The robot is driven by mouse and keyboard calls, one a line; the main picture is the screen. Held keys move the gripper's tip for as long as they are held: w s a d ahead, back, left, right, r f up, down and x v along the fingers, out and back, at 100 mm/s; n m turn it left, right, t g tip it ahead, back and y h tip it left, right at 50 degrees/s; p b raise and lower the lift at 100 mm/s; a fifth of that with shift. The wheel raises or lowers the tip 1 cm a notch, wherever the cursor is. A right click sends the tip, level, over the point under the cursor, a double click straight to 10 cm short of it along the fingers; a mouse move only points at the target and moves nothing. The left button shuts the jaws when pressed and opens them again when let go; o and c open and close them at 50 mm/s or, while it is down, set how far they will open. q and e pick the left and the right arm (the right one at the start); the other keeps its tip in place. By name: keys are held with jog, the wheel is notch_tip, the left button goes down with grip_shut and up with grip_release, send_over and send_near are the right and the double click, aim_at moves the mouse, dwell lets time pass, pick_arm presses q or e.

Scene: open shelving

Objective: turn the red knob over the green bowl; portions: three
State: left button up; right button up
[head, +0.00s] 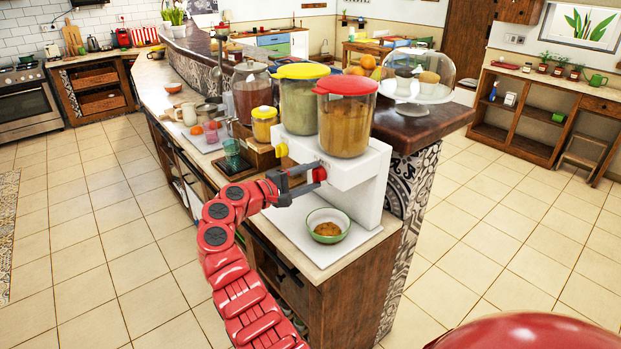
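A white dispenser (360,182) stands on the counter end with two clear containers, one yellow-lidded (299,105) and one red-lidded (346,122) with orange-brown contents. The red knob (319,174) is on its front, below the red-lidded container. The green bowl (328,226) sits upright below it on the white base, with some brown food (327,229) inside.
A yellow knob (281,150) sits left of the red one. A yellow-lidded jar (264,124), a green glass (232,153) and a tray with fruit (207,137) stand farther along the counter. A glass-domed cake stand (416,92) is on the raised ledge behind.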

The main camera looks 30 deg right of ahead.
jog(key=o, duration=0.3)
jog(key=s+a+r+b, duration=0.1)
jog(key=a+b, duration=0.2)
jog(key=a, duration=1.4)
jog(key=shift+s+a, duration=0.15)
jog(key=shift+s, duration=0.05)
jog(key=shift+r, duration=0.1)
